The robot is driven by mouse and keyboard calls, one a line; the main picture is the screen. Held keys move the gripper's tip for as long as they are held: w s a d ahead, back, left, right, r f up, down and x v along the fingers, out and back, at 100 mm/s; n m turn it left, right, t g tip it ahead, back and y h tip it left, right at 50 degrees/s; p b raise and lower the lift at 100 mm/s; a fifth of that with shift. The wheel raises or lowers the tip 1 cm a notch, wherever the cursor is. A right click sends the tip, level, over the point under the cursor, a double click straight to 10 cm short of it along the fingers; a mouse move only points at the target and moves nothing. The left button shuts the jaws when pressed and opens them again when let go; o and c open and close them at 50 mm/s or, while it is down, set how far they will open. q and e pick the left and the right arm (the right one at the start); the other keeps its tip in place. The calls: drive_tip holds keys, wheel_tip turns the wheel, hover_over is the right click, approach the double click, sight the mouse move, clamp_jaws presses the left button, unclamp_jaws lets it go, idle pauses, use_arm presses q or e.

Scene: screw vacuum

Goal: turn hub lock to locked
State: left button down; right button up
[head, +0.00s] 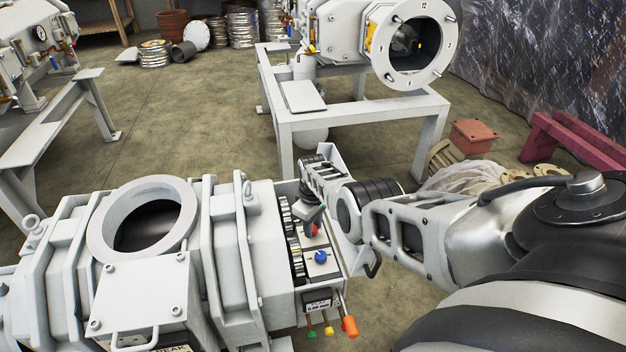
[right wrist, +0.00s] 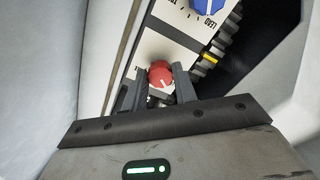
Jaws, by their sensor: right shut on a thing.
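A red knob (head: 312,231) sits on the white panel (head: 328,268) at the right end of the grey vacuum pump (head: 262,260). My right gripper (head: 310,212) reaches down over it from the right. In the right wrist view the red knob (right wrist: 160,74) with a white pointer mark lies between the fingers of my right gripper (right wrist: 163,88), which are shut on it. A blue knob (head: 320,256) is just in front of the red one and also shows in the right wrist view (right wrist: 205,6). My left gripper is out of view.
Green, yellow and orange handles (head: 330,328) hang below the panel's front. A second pump (head: 370,40) stands on a white frame (head: 360,118) behind. Open floor (head: 200,110) lies at the back left.

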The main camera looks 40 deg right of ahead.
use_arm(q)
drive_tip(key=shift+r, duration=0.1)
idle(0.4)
use_arm(e)
drive_tip(key=o, duration=1)
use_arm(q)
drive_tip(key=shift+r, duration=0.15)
use_arm(e)
drive_tip(key=shift+r, duration=0.15)
wheel_tip(320, 180, up, 4)
drive_tip(key=p, duration=0.3)
drive_tip(key=shift+p, duration=0.35)
wheel_tip(320, 180, up, 2)
drive_tip(key=shift+r+p, duration=0.1)
drive_tip(key=shift+p, duration=0.85)
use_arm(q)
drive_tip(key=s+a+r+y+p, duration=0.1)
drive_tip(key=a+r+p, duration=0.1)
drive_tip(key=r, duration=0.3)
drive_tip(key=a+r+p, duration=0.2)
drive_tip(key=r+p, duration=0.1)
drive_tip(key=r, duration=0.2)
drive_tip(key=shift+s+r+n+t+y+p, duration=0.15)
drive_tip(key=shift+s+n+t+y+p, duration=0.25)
use_arm(e)
wheel_tip(320, 180, up, 10)
drive_tip(key=shift+f, duration=0.25)
